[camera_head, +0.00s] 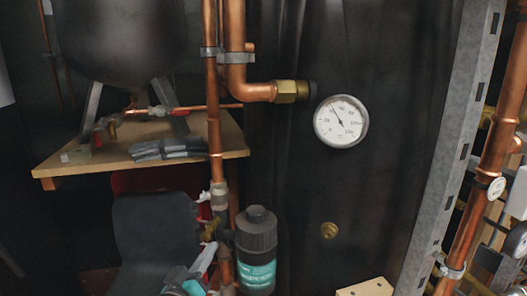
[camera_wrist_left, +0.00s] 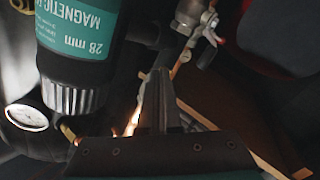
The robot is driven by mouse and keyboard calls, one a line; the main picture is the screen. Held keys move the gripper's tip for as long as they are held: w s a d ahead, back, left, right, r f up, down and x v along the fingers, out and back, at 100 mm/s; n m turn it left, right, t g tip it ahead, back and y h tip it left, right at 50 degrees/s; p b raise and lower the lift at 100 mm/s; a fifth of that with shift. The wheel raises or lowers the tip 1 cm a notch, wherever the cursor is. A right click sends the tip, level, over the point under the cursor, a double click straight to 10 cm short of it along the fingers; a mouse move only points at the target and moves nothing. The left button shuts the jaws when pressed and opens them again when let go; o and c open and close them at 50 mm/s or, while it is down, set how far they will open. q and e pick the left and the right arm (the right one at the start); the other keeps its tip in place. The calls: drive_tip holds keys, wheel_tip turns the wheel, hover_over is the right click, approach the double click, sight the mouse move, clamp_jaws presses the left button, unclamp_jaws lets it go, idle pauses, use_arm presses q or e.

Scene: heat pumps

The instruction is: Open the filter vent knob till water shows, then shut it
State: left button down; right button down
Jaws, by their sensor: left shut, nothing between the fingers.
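The filter (camera_head: 256,262) is an upright dark canister with a teal label and a ribbed black cap, low in the middle of the head view. A small round knob-like top (camera_head: 256,213) sits on its cap. In the left wrist view the filter (camera_wrist_left: 75,45) looks upside down, with its ribbed cap (camera_wrist_left: 75,97) left of my fingers. My left gripper (camera_head: 205,262) is low in the head view, left of the filter. Its fingers also show in the wrist view (camera_wrist_left: 158,85), shut and empty, apart from the cap. I see no water. My right gripper is out of view.
A copper pipe (camera_head: 214,130) with valves runs down just left of the filter. A wooden shelf (camera_head: 200,148) holds dark items under a round tank (camera_head: 128,35). A dial gauge (camera_head: 341,121) is at upper right. A slotted metal post (camera_head: 455,140) stands right.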

use_arm(q)
drive_tip(key=shift+a+r+p, duration=0.3)
drive_tip(key=shift+r+p, duration=0.05)
drive_tip(key=shift+r, duration=0.05)
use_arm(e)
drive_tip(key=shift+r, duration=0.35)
use_arm(q)
drive_tip(key=shift+w+r, duration=0.1)
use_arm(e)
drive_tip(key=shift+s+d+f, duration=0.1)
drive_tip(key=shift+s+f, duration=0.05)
